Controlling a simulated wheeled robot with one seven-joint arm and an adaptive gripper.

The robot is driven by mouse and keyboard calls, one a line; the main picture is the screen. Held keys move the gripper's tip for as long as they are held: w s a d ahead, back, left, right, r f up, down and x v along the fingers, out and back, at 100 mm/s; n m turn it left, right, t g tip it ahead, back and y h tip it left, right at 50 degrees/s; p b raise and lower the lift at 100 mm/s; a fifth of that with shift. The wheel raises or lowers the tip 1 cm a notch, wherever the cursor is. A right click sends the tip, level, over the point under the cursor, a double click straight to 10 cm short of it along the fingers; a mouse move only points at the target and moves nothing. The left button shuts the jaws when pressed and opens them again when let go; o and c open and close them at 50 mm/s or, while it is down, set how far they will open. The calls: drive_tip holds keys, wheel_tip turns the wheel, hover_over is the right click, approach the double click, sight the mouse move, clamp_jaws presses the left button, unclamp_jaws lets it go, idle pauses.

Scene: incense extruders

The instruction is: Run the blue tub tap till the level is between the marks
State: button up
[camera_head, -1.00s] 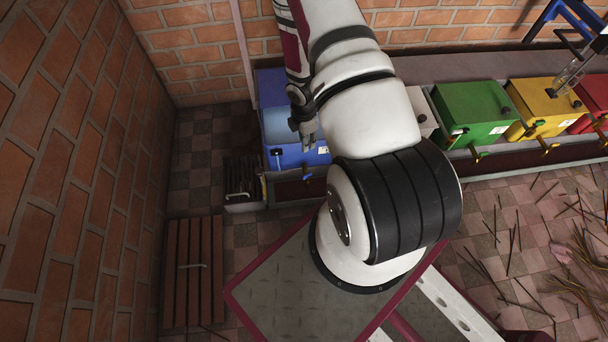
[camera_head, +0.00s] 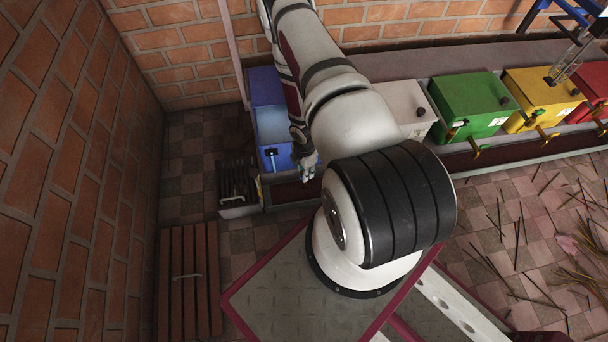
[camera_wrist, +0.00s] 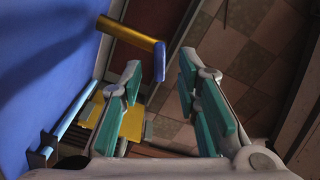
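The blue tub (camera_head: 272,128) stands at the left end of the tub row, with its lid up and pale blue inside. Its front wall (camera_wrist: 45,45) fills the left of the wrist view. A brass tap pipe (camera_wrist: 130,33) juts from it and ends in a blue handle (camera_wrist: 159,62). My gripper (camera_wrist: 161,68) is open, its teal-padded fingers either side of the handle, no clear contact. In the head view my gripper (camera_head: 308,168) covers the tap. A blue, tube-like upright (camera_wrist: 78,115) runs along the tub front. I cannot make out marks, level or flow.
White (camera_head: 408,105), green (camera_head: 472,105), yellow (camera_head: 540,98) and red tubs stand to the right. A dark grated box (camera_head: 237,185) sits left of the tub front. A slatted wooden panel (camera_head: 188,280) lies by the brick wall. Loose sticks (camera_head: 520,240) litter the right floor.

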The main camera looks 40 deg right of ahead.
drive_tip(key=shift+f, duration=1.1)
clamp_jaws()
drive_tip(key=m+b, duration=0.1)
drive_tip(key=m, duration=0.4)
unclamp_jaws()
